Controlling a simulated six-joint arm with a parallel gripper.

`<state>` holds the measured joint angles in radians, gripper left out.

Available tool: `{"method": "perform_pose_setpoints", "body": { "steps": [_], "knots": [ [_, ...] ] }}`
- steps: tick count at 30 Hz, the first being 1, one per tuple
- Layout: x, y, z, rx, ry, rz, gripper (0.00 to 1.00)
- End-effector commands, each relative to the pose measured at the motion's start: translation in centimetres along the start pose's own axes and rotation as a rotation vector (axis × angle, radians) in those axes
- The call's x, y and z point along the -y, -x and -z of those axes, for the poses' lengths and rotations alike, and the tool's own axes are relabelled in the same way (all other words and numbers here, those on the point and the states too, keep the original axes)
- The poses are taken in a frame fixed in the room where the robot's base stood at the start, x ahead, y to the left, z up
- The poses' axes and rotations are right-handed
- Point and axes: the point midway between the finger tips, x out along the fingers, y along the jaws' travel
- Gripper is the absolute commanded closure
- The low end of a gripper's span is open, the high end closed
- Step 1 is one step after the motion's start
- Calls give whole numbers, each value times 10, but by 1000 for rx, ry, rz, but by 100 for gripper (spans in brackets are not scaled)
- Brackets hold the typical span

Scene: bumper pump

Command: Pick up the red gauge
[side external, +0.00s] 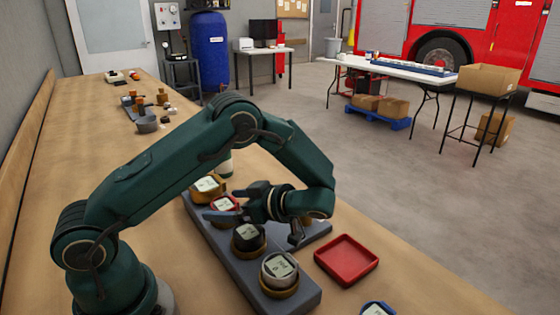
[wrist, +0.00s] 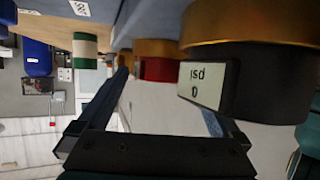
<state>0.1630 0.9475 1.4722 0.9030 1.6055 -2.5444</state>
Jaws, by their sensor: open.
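The red gauge (side external: 222,201) sits in a brass-coloured seat on the grey block (side external: 222,246), between a yellow gauge (side external: 206,184) and a black gauge (side external: 247,234). My gripper (side external: 221,204) is open and comes in from the right, low over the block. One finger overlaps the near side of the red gauge in the side view. In the wrist view the picture is upside down; the red gauge (wrist: 159,70) lies ahead, between the finger lines of my gripper (wrist: 163,88). The black gauge (wrist: 206,84) is close on the right and hides part of one finger. Contact cannot be told.
A silver-rimmed gauge (side external: 279,267) stands at the block's near end. An empty red tray (side external: 346,260) lies to the right on the wooden bench (side external: 195,280). A blue gauge (side external: 376,309) is at the bottom edge. Small parts lie farther back along the bench.

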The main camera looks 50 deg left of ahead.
Motion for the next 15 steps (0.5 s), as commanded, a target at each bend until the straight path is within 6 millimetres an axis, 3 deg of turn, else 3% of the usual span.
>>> {"method": "perform_pose_setpoints", "body": {
  "steps": [5,8,13,15],
  "knots": [
    [0,0,0,1,1,0,0],
    [0,0,0,1,1,0,31],
    [0,0,0,0,1,0,96],
    [0,0,0,0,1,0,97]
  ]
}}
